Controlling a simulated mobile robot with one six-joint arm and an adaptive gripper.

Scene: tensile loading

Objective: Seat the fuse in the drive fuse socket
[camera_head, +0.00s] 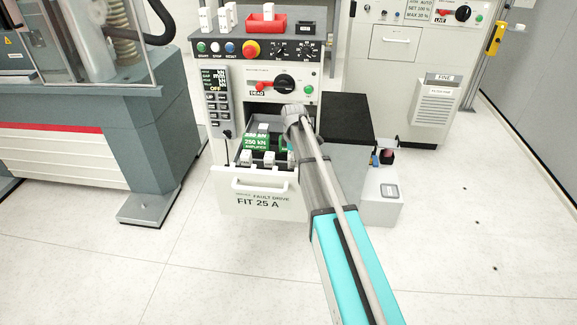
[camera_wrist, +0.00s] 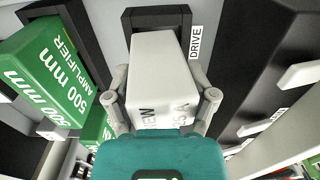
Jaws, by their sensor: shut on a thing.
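In the wrist view, a white block-shaped fuse (camera_wrist: 162,62) with partly hidden lettering that includes "A" is between the two grey fingers of my gripper (camera_wrist: 166,98). My gripper is shut on its sides. The fuse's far end is at the dark-framed drive fuse socket (camera_wrist: 129,20), beside a "DRIVE" label. I cannot tell whether the fuse is inside the socket or just in front of it. In the head view, my arm reaches into the open drawer (camera_head: 262,190) marked "FAULT DRIVE FIT 25 A" and hides the fuse and fingertips.
Green amplifier modules (camera_wrist: 50,68) stand close to the left of my gripper. White tabs (camera_wrist: 298,72) and a dark panel are to the right. In the head view, a red tray (camera_head: 266,24) and white blocks sit on top of the console, and a black-topped surface (camera_head: 345,125) is beside the drawer.

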